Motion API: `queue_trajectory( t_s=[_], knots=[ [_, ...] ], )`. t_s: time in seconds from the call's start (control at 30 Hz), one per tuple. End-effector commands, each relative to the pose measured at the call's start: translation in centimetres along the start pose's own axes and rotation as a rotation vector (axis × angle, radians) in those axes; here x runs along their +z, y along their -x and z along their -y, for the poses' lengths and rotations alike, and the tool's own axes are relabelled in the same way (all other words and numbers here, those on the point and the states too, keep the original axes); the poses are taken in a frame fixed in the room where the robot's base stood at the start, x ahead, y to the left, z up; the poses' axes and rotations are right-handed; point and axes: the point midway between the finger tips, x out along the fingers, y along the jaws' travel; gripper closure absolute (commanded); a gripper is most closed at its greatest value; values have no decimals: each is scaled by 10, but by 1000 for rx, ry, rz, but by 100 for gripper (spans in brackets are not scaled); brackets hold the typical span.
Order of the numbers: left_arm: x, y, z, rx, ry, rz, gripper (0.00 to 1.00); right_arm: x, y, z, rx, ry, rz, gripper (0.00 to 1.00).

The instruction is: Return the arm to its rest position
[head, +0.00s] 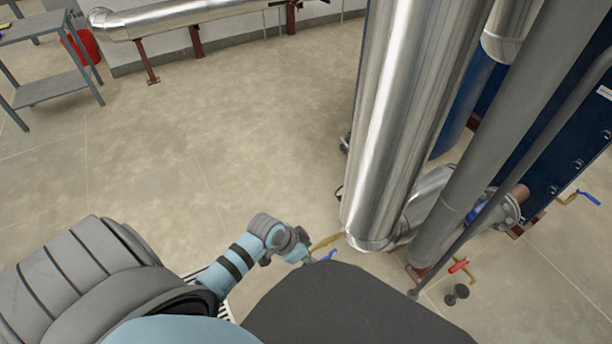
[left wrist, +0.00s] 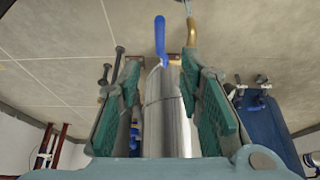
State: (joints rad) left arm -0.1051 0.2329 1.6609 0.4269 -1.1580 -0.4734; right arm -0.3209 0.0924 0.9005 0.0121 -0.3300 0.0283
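My left arm comes in from the lower left in the head view. Its gripper (head: 303,247) is beside a brass-coloured bent pipe (head: 326,242) and a small blue valve handle (head: 328,256), at the foot of a large shiny metal pipe (head: 400,110). In the left wrist view the two green-padded fingers of the gripper (left wrist: 162,62) stand apart. The blue handle (left wrist: 160,38) shows beyond the gap between them, and the brass pipe (left wrist: 193,32) is near the right fingertip. I see nothing clamped between the pads. My right gripper is in neither view.
A grey pipe (head: 520,130) and a dark blue exchanger body (head: 570,150) stand right of the shiny pipe. A red handle (head: 458,266) and another blue handle (head: 588,197) stick out low there. Open floor (head: 230,130) lies left; a grey shelf table (head: 45,60) stands far left.

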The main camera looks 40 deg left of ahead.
Motion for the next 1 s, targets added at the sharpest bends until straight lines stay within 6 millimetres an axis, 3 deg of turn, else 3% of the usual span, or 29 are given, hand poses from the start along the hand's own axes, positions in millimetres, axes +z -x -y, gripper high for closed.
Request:
queue_trajectory(
  t_s=[0.53,0.63,0.67,0.77,0.9,1.0],
  knots=[
    [-2,2,1,-4,18,-8,67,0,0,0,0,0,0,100],
    [-7,-7,22,-89,122,-74,67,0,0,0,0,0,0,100],
    [1,-17,32,-132,176,-86,67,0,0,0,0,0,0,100],
    [71,-57,37,-239,326,-63,67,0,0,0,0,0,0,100],
    [180,-87,-4,-275,398,34,67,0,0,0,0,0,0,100],
    [247,-90,-45,-251,398,140,67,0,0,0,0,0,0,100]
  ],
)
